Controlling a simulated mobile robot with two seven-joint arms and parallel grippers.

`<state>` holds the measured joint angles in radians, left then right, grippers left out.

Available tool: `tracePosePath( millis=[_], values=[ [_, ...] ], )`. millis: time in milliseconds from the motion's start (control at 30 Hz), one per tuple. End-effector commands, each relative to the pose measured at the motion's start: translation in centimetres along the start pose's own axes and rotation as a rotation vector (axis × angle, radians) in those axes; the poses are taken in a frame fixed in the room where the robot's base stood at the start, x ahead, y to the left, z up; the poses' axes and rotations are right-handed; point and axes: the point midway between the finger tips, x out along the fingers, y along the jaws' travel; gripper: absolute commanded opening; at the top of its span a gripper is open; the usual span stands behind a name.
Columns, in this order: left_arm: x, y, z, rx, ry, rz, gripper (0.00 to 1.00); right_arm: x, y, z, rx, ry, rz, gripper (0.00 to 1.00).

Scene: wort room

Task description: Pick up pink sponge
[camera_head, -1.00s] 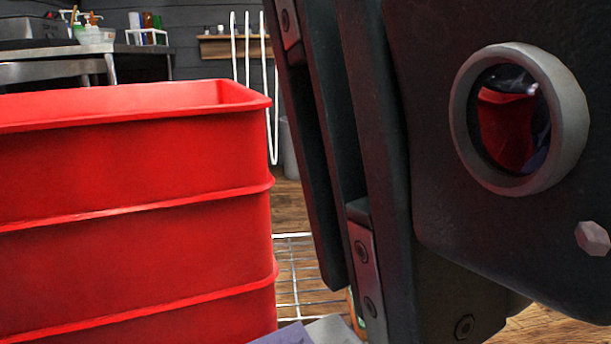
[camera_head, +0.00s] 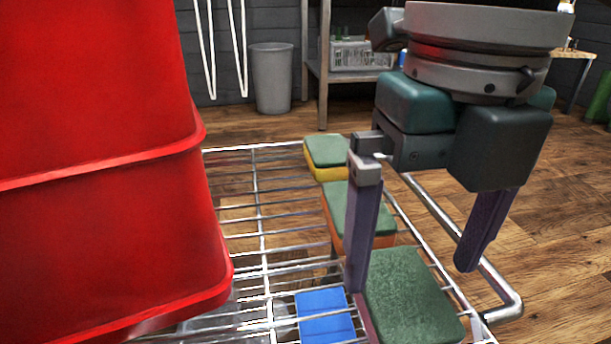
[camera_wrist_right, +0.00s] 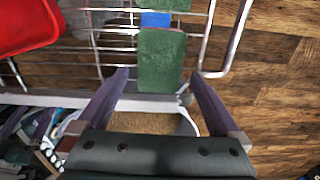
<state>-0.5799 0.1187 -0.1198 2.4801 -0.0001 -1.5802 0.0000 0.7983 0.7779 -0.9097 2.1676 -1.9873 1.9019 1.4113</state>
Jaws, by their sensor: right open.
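My right gripper (camera_head: 412,278) is open and empty, pointing down, one finger at each side of this sponge in the picture. Its open fingers also show in the right wrist view (camera_wrist_right: 160,76). I cannot tell whether a finger touches the sponge. My left gripper is not in view.
Behind are an orange sponge (camera_head: 345,230) and a yellow sponge (camera_head: 327,172), both green-topped. A large red bin (camera_head: 90,150) fills the left. The rack (camera_head: 262,225) has a raised rail at right; the floor beyond is clear.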

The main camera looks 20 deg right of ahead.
Motion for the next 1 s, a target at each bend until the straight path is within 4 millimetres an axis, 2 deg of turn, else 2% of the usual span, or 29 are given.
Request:
tracePosePath(
  millis=[200, 300, 533, 1000],
  values=[
    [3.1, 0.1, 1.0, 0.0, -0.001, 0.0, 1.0, 3.7, 0.0, 0.2, -0.001, 0.002, 0.001, 1.0],
    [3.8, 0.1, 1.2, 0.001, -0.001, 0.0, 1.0, 4.8, 0.0, 0.2, 0.0, 0.001, 0.002, 1.0],
    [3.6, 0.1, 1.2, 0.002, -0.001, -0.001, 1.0, 4.7, 0.1, 0.2, -0.001, 0.001, 0.002, 1.0],
    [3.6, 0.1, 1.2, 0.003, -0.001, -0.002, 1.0, 4.7, 0.1, 0.2, -0.002, 0.001, 0.002, 0.48]
  ],
)
